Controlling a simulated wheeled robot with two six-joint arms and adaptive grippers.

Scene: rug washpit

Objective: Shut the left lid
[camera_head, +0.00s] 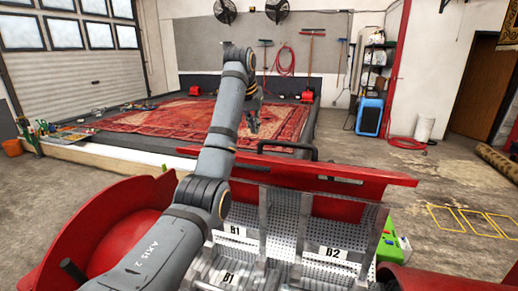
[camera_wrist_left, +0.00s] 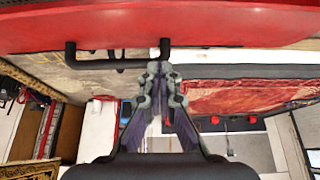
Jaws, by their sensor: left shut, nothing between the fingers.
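A red lid (camera_head: 330,181) stands raised in the middle of the head view, with a black bar handle (camera_head: 287,149) at its top edge. In the left wrist view the lid's red face (camera_wrist_left: 240,25) fills the top, with the handle (camera_wrist_left: 90,64) below it. My left gripper (camera_head: 253,127) hangs just beyond the lid in the head view. In the left wrist view its fingertips (camera_wrist_left: 160,72) are together and empty, at the handle's end; I cannot tell whether they touch it. My arm hides part of the lid's left side. My right gripper is not in view.
Perforated metal compartments (camera_head: 285,238) with B1 and D2 labels lie before the lid. A curved red panel (camera_head: 95,236) is at left, and a green case (camera_head: 393,243) at right. A patterned rug (camera_head: 160,117) lies in the pit beyond.

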